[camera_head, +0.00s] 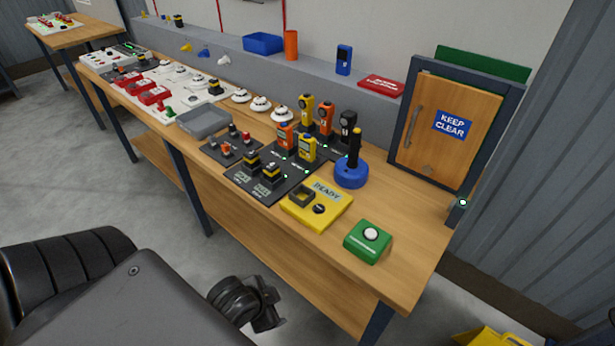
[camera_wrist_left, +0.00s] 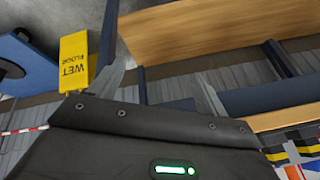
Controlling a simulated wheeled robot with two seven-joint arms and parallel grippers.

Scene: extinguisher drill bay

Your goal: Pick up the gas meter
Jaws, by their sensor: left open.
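Several handheld meters stand upright on dark charging bases on the wooden bench in the head view. They include a front yellow one (camera_head: 307,148), a front orange one (camera_head: 286,136), a rear yellow one (camera_head: 307,111), a rear orange one (camera_head: 326,119) and a black one (camera_head: 348,130). A blue handheld device (camera_head: 344,60) stands on the grey ledge behind. I cannot tell which is the gas meter. My left gripper (camera_head: 266,306) is low in front of the bench, apart from all of them. Its spread, empty fingers show in the left wrist view (camera_wrist_left: 163,75). My right gripper is out of view.
A blue round base with a black upright handle (camera_head: 354,155), a yellow READY box (camera_head: 318,207) and a green button box (camera_head: 368,242) stand near the meters. The bench's front edge and legs lie beside my gripper. A yellow wet-floor sign (camera_wrist_left: 74,62) is on the floor.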

